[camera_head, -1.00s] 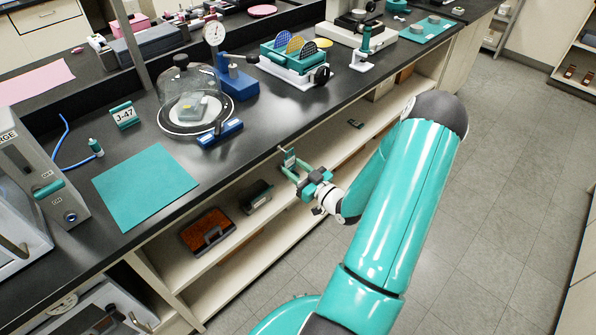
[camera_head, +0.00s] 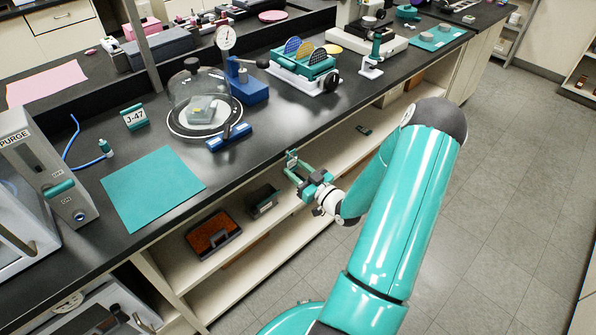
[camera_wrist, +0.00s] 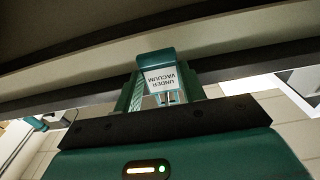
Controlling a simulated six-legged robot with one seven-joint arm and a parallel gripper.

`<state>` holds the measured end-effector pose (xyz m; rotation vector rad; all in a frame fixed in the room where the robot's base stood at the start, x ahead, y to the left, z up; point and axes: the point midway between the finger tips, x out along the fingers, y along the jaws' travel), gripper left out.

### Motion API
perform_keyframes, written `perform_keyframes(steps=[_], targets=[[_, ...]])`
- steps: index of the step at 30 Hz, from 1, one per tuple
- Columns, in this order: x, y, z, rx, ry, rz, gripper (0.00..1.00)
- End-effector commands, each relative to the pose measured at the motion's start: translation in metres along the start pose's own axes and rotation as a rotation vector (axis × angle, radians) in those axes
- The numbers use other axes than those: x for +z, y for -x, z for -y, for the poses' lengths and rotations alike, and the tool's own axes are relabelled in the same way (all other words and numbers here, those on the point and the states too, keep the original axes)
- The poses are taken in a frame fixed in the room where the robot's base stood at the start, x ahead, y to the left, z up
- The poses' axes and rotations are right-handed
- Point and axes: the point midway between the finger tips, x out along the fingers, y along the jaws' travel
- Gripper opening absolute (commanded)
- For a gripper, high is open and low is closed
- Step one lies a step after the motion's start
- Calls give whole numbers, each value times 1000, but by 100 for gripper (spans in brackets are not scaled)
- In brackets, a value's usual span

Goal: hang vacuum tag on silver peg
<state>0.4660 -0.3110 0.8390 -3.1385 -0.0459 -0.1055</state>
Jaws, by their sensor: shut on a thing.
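The vacuum tag (camera_wrist: 162,79), a pale plate reading "UNDER VACUUM" with a teal edge, is between the fingers of my gripper (camera_wrist: 156,92) in the wrist view. The lettering is upside down there. In the head view, my gripper (camera_head: 302,176) is shut on the tag (camera_head: 291,157) just off the front edge of the bench, at about the height of the benchtop. I cannot make out the silver peg for certain in either view.
A teal mat (camera_head: 153,188) lies left. An open shelf (camera_head: 284,207) is below. The floor at right is clear.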

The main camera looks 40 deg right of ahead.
Motion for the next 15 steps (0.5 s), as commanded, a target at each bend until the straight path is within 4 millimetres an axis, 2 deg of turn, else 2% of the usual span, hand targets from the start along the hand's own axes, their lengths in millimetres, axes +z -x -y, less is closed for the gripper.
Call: perform_keyframes(steps=[15], targets=[[8, 1, 0, 0, -1, 0, 0]])
